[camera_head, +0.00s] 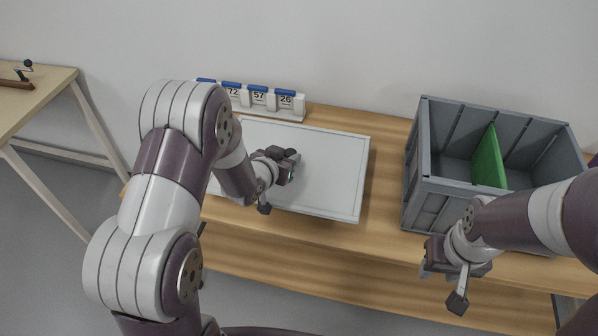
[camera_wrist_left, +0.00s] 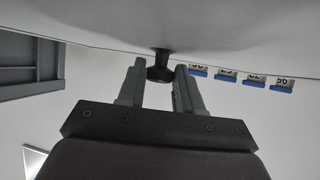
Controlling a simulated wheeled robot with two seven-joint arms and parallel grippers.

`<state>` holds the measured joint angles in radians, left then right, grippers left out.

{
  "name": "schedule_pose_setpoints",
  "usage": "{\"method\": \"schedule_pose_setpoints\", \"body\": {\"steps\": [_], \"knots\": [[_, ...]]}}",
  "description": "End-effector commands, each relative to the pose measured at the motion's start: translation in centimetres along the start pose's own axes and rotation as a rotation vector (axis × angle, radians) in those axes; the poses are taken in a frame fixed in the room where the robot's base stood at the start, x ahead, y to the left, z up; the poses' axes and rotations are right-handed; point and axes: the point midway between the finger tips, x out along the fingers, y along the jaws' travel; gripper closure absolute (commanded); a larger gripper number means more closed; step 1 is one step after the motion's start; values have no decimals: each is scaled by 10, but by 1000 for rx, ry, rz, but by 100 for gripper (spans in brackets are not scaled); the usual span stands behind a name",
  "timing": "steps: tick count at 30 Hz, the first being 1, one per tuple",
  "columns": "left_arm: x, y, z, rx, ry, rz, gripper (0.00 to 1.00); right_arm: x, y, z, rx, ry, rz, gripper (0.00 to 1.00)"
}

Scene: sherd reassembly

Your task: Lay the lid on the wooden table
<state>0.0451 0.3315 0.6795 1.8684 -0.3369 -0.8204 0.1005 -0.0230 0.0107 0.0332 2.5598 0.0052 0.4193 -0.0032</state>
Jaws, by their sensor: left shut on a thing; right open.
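The lid (camera_head: 335,170) is a flat light-grey panel with a thin raised rim, over the left part of the wooden table (camera_head: 388,200). I cannot tell whether its underside touches the table or something beneath. My left gripper (camera_head: 286,163) is over the lid's middle. In the left wrist view, my left gripper (camera_wrist_left: 160,70) is shut on the lid's dark knob (camera_wrist_left: 159,73), with one finger on either side. The lid's surface (camera_wrist_left: 230,30) fills the top of that view. My right gripper (camera_head: 441,275) is open and empty, in front of the crate near the table's front edge.
A grey crate (camera_head: 430,184) with a green panel (camera_head: 489,160) in it stands on the table's right part. A rack of blue-topped number tags (camera_head: 258,97) stands behind the lid. Bare table lies between lid and crate. Another table (camera_head: 40,85) is at far left.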

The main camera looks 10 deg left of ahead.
Motion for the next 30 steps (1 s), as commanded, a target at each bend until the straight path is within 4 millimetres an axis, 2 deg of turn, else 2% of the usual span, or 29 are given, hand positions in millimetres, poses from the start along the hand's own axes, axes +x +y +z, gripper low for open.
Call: {"method": "schedule_pose_setpoints", "body": {"steps": [9,19,20,22,30], "knots": [[23,0,42,0,1,0,100,8,0,1,0,0,0,57],[26,0,46,1,4,-1,100,11,0,1,0,0,0,57],[26,0,46,1,2,-1,62,10,0,1,0,-1,0,57],[25,0,45,1,2,-1,40,9,0,1,0,-1,0,57],[25,0,45,1,2,-1,40,9,0,1,0,0,0,57]]}}
